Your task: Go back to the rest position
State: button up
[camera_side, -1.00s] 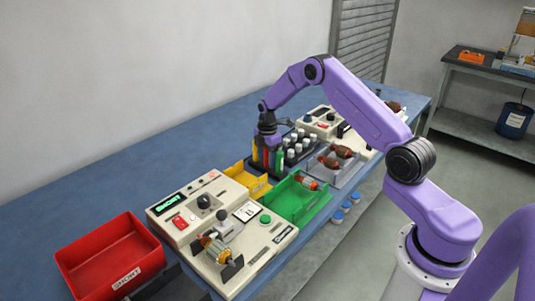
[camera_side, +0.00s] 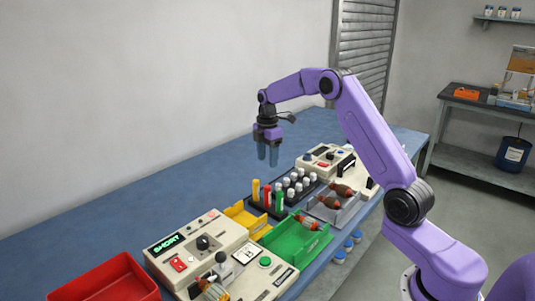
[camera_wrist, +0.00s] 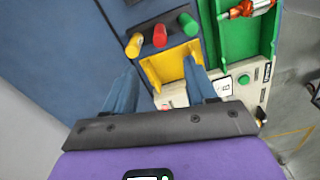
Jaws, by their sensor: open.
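My gripper (camera_side: 268,155) hangs in the air above the blue bench, behind and above the black rack (camera_side: 283,208). Its blue fingers point down, apart, with nothing visible between them. In the wrist view my gripper (camera_wrist: 168,95) shows its fingers spread on either side of the yellow bin (camera_wrist: 172,66), which lies below. The rack holds several bottles with white caps and yellow, red and green markers. In the wrist view a yellow marker (camera_wrist: 134,46), a red marker (camera_wrist: 159,36) and a green marker (camera_wrist: 187,24) stand near the yellow bin.
A tester reading SHORT (camera_side: 190,252) holds an armature at front. A red bin (camera_side: 105,284) is at front left. A green bin (camera_side: 292,252) and grey bin (camera_side: 330,217) hold armatures. A second tester (camera_side: 318,156) stands behind. The left of the bench (camera_side: 110,225) is clear.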

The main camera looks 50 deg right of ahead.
jog(key=shift+r, duration=0.5)
jog(key=shift+a, duration=0.1)
jog(key=s+a+r+m, duration=0.1)
jog(key=s+a+r, duration=0.2)
jog(key=s+a, duration=0.65)
jog(key=s+a+r, duration=0.3)
jog(key=s+a, duration=0.4)
jog(key=a, duration=0.5)
jog(key=s+f+m, duration=0.2)
jog(key=s, duration=2.4)
jog(key=shift+d+f, duration=0.3)
jog(key=shift+d, duration=0.15)
